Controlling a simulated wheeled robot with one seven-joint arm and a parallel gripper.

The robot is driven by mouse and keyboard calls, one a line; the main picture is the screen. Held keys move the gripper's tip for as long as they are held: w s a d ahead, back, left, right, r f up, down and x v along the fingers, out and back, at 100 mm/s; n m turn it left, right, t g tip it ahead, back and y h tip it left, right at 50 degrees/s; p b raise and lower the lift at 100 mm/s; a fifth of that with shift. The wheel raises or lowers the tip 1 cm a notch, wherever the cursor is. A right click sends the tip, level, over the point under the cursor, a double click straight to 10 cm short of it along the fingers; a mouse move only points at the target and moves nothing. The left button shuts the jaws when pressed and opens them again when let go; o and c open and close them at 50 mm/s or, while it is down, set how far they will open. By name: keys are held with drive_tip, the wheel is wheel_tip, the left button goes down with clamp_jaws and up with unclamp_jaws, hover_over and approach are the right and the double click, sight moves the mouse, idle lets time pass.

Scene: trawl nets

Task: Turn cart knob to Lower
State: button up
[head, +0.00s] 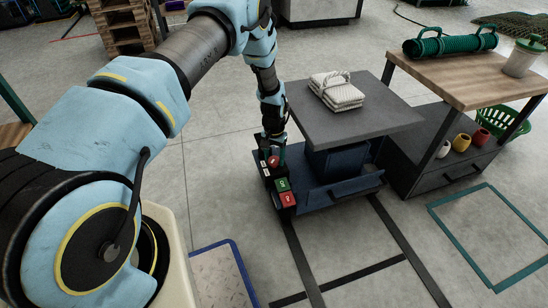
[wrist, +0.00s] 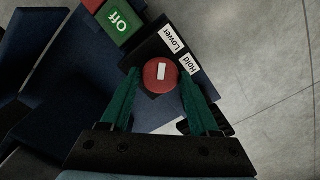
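The cart knob (wrist: 160,76) is round and red with a short white bar, which runs roughly up and down in the wrist view. White labels reading Lower (wrist: 172,39) and Hold (wrist: 189,64) sit above and to the right of it; I cannot tell which label the bar marks. My gripper (wrist: 159,73) has its green fingers astride the knob, one on each side, with what look like narrow gaps. In the head view my gripper (head: 273,155) is down at the control box on the left corner of the dark lift cart (head: 352,119).
A green Off block (wrist: 122,22) and a red block (head: 287,199) are beside the knob. Folded white netting (head: 337,92) lies on the cart top. A wood-topped bench (head: 470,75) with a green net roll (head: 450,44) stands right.

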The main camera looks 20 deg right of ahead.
sight(274, 159)
drive_tip(key=o, duration=0.3)
wheel_tip(274, 159, up, 11)
drive_tip(key=shift+f+p, duration=0.1)
drive_tip(key=shift+p, duration=1)
drive_tip(key=w+a+r+n, duration=0.2)
drive_tip(key=a+r+n, duration=0.3)
drive_tip(key=a+r, duration=1.55)
drive_tip(key=s+a+r+n+t, duration=0.1)
drive_tip(key=s+a+r+n, duration=0.1)
drive_tip(key=s+a+r, duration=0.35)
drive_tip(key=s+a+r+n+t, duration=0.1)
drive_tip(key=s+a+r+n, duration=0.15)
drive_tip(key=s+a, duration=0.6)
drive_tip(key=shift+m, duration=0.25)
drive_tip(key=r+p, duration=0.9)
drive_tip(key=a+r+p, duration=0.1)
drive_tip(key=r+p, duration=0.8)
drive_tip(key=r, duration=0.1)
drive_tip(key=w+a+r+p, duration=0.1)
drive_tip(key=r+p, duration=0.9)
drive_tip(key=shift+a, duration=0.1)
